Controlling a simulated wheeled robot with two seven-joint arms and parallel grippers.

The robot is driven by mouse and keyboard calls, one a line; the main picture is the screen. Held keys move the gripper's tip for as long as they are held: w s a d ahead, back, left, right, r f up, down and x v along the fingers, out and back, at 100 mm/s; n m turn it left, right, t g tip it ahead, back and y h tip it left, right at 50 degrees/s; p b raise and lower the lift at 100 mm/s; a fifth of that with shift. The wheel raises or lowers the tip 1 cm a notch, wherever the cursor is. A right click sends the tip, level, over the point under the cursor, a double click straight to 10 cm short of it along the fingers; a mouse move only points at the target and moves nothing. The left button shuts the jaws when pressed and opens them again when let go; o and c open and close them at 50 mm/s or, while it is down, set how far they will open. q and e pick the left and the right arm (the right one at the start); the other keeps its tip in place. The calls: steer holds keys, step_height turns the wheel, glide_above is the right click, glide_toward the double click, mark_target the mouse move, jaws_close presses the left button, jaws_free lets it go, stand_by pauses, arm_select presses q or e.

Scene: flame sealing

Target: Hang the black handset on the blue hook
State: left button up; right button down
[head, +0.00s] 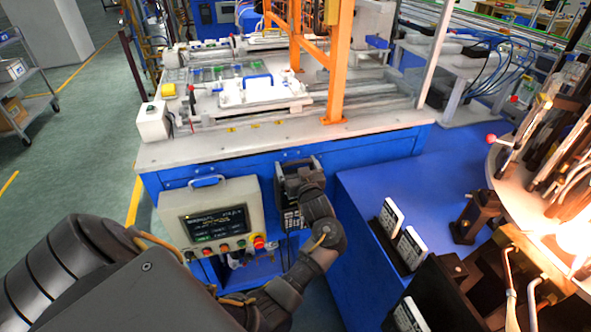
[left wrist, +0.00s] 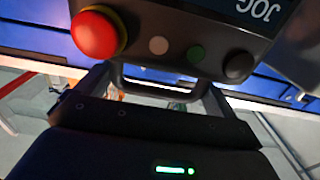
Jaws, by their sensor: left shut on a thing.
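The black handset (head: 292,219) hangs below my left gripper (head: 299,170) in the head view, with a small keypad on its face, partly covered by my wrist. In the left wrist view the handset (left wrist: 175,38) appears upside down, with a red knob, small buttons and a JOG label. My left gripper (left wrist: 165,88) is shut on its handle there. The gripper and handset are in front of the blue cabinet face, right of the control box. I cannot make out the blue hook; it may be hidden behind the gripper. My right gripper is not in view.
A beige control box (head: 218,203) with a screen and buttons is close on the left. A white-topped workbench (head: 200,148) is above. A blue table (head: 415,165) lies right with white-faced devices (head: 392,218) and a black stand (head: 474,216). A bright flame burns far right.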

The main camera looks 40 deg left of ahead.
arm_select(q)
steer(key=shift+w+a+b, duration=0.3)
steer(key=shift+a+b, duration=0.15)
steer(key=shift+w+a+f+b, duration=0.3)
steer(key=shift+w+a+f, duration=0.15)
steer(key=shift+a, duration=0.1)
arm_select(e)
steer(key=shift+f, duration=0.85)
